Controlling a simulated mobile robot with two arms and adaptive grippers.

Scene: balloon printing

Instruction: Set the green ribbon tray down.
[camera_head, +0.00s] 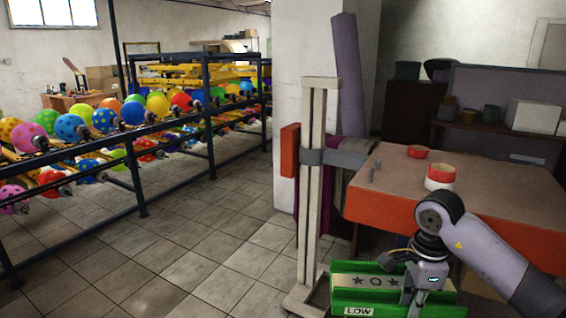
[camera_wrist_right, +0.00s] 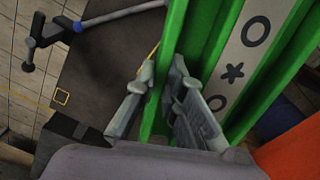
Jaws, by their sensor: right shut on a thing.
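The green ribbon tray (camera_head: 395,299) is at the bottom of the head view, with a pale strip of dark stars and circles and a "LOW" label. My right gripper (camera_head: 428,284) comes down on it from the right. In the right wrist view the green tray (camera_wrist_right: 210,35) runs past the gripper (camera_wrist_right: 160,105), with one finger on each side of its near green wall. The gripper is shut on that wall. The underside of the tray is hidden in the head view. My left gripper is not in view.
A table (camera_head: 390,185) with an orange edge stands behind the tray, carrying red rolls (camera_head: 440,177). A pale upright post (camera_head: 318,180) stands left of the table. A rack of balloons (camera_head: 135,113) is at the left. The tiled floor (camera_head: 190,240) between is clear.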

